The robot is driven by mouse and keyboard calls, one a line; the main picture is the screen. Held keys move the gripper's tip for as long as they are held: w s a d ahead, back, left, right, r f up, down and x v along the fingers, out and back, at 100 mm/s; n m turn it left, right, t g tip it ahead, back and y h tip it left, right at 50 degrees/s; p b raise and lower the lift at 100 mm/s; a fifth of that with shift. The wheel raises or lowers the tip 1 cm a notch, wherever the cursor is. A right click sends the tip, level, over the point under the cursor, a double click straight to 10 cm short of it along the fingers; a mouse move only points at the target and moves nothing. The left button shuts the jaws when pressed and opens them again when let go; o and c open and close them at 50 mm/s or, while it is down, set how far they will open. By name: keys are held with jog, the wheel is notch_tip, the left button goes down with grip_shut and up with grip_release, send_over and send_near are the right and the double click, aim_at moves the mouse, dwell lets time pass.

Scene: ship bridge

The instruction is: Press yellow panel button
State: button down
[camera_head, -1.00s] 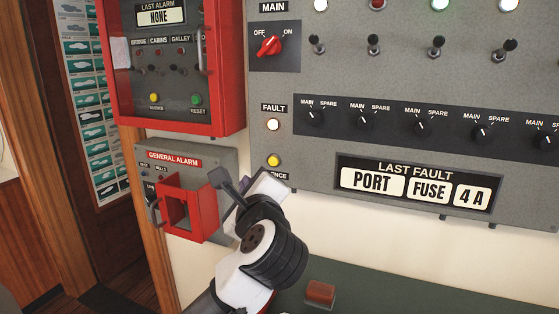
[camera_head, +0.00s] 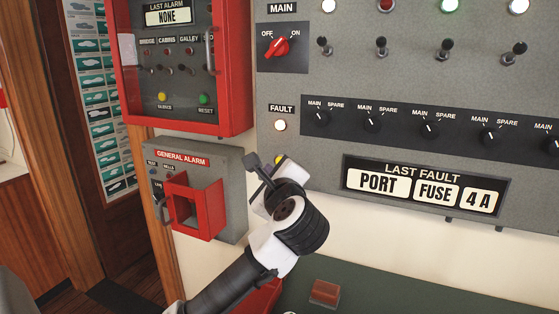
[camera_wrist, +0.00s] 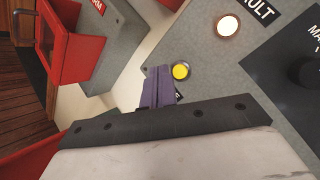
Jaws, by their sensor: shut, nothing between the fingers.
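The yellow button (camera_wrist: 181,71) sits on the grey panel below the lit FAULT lamp. In the head view the yellow button (camera_head: 279,160) is mostly hidden behind my gripper, with only its upper edge showing. My gripper's purple fingers (camera_wrist: 158,86) are shut and empty. In the wrist view their tips lie just left of the button, very close to it. I cannot tell whether they touch the panel or button. The label beside the button is mostly covered.
A grey general alarm box (camera_head: 228,181) with a red guard (camera_head: 196,206) sits left of my gripper. A red-framed cabinet (camera_head: 174,128) above it holds another yellow button (camera_head: 162,98). Rotary switches (camera_head: 372,122) line the panel. A red-brown block (camera_head: 324,292) lies on the green surface below.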

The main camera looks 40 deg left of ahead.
jog(key=shift+w+a, duration=0.25)
jog(key=shift+w, duration=0.8)
dwell(1.3)
jog(key=shift+w+a, duration=0.1)
jog(key=shift+w, duration=0.3)
jog(key=shift+w+a, duration=0.1)
jog(key=shift+w, duration=0.3)
dwell(0.5)
jog(key=shift+s, duration=0.2)
jog(key=shift+s+d+b, duration=0.2)
jog(key=shift+s+b, duration=0.25)
jog(key=shift+s, duration=0.15)
jog(key=s, duration=0.2)
jog(key=s+d+b, duration=0.1)
jog(key=s, duration=0.2)
jog(key=shift+d, duration=0.1)
dwell(0.4)
